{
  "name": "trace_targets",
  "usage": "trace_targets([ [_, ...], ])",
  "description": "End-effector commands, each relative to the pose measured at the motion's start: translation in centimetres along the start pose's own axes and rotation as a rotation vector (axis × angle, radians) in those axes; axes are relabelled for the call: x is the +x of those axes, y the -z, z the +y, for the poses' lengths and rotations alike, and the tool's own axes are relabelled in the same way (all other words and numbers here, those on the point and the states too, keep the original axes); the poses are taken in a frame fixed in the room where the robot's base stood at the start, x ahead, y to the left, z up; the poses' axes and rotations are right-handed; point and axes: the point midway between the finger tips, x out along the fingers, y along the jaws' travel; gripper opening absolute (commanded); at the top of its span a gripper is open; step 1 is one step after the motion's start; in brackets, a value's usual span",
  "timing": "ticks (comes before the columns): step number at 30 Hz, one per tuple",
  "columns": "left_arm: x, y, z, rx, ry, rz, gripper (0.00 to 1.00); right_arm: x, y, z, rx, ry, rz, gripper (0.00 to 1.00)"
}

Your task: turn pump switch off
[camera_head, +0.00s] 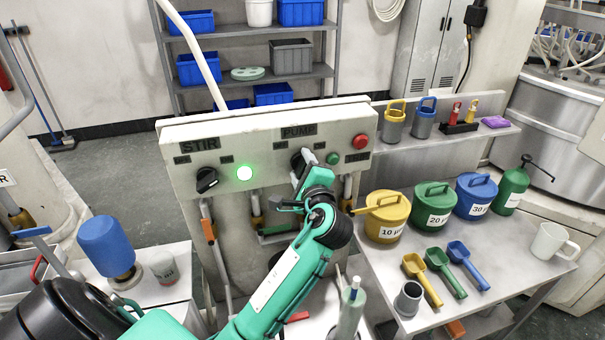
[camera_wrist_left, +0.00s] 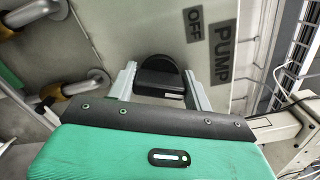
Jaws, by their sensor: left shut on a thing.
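The pump switch (camera_head: 296,157) is a black rotary knob under the PUMP label (camera_head: 298,132) on the pale control panel. My left arm reaches up to it, and my left gripper (camera_head: 303,172) covers much of it in the head view. In the left wrist view the black knob (camera_wrist_left: 160,73) sits between the two grey fingers of my left gripper (camera_wrist_left: 160,84), which is shut on it. The OFF label (camera_wrist_left: 195,22) and the PUMP label (camera_wrist_left: 224,52) show beside it. My right gripper is not in view.
The stir switch (camera_head: 207,179) and a lit green lamp (camera_head: 244,173) are left on the panel. A red button (camera_head: 361,141) and a dark green button (camera_head: 332,158) are right of the pump switch. Pipes run below. Coloured lidded pots (camera_head: 386,216) and scoops (camera_head: 424,280) occupy the right table.

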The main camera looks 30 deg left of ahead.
Motion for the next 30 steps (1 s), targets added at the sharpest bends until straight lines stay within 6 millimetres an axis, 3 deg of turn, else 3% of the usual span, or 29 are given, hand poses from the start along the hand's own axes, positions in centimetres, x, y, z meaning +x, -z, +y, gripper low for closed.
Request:
trace_targets([
  [15,0.0,0.1,0.3,-0.365,0.000,-0.002,0.28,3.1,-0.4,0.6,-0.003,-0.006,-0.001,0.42],
  [30,0.0,0.0,0.2,-0.447,0.000,-0.002,0.28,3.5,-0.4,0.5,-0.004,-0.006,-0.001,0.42],
])
